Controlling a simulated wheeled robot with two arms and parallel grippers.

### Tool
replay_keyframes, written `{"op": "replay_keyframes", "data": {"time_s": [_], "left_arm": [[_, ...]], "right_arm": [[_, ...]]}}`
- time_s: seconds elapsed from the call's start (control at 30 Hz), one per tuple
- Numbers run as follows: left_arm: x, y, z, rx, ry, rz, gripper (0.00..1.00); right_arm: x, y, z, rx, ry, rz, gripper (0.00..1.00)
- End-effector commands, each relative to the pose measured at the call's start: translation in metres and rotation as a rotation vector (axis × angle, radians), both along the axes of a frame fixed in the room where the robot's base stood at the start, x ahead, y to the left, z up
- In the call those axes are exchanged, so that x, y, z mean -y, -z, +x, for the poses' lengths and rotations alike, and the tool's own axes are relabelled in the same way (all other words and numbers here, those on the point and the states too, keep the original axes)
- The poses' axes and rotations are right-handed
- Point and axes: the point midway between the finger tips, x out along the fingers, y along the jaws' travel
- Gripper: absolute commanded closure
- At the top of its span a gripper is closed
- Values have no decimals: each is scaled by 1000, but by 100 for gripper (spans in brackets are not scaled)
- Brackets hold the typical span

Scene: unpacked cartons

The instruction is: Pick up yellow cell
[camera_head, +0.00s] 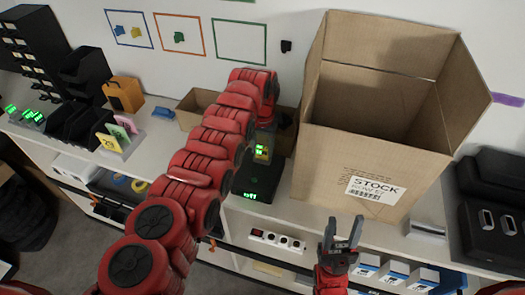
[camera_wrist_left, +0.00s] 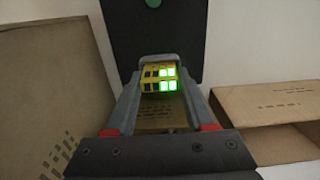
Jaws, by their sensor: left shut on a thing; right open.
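The yellow cell (camera_head: 261,157) with green lit bars is between the fingers of my left gripper (camera_head: 264,145), above a black device (camera_head: 256,185) whose display reads "off". In the left wrist view the yellow cell (camera_wrist_left: 150,79) sits between the fingertips of my left gripper (camera_wrist_left: 158,84), which is shut on it. Whether the cell touches the black device cannot be told. My right gripper (camera_head: 343,233) is open and empty in front of the table edge, below the large carton.
A large open STOCK carton (camera_head: 340,165) stands right of the device. A low open carton (camera_head: 192,112) is behind my left arm. Black bins (camera_head: 85,120), an orange box (camera_head: 123,93) and a rack with coloured cards (camera_head: 120,140) are at left. Black cases (camera_head: 492,220) are at right.

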Motion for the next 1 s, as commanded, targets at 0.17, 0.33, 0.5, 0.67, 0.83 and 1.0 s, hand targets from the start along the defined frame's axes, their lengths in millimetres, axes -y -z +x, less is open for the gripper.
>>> {"op": "replay_keyframes", "data": {"time_s": [0.17,0.33,0.5,0.67,0.83,1.0], "left_arm": [[0,-9,1,5,0,-2,100],[0,-29,2,5,0,-2,100],[-3,-43,-5,0,4,14,100],[-1,-46,-19,-3,4,11,100],[7,-42,-40,2,6,-3,100],[11,-50,-67,0,2,-7,100]], "right_arm": [[0,-2,0,0,0,0,50],[0,-2,0,0,0,0,50],[0,-31,0,0,0,0,50],[0,-67,0,0,0,0,50],[0,-85,0,0,0,0,50],[0,-113,0,0,0,0,50]]}}
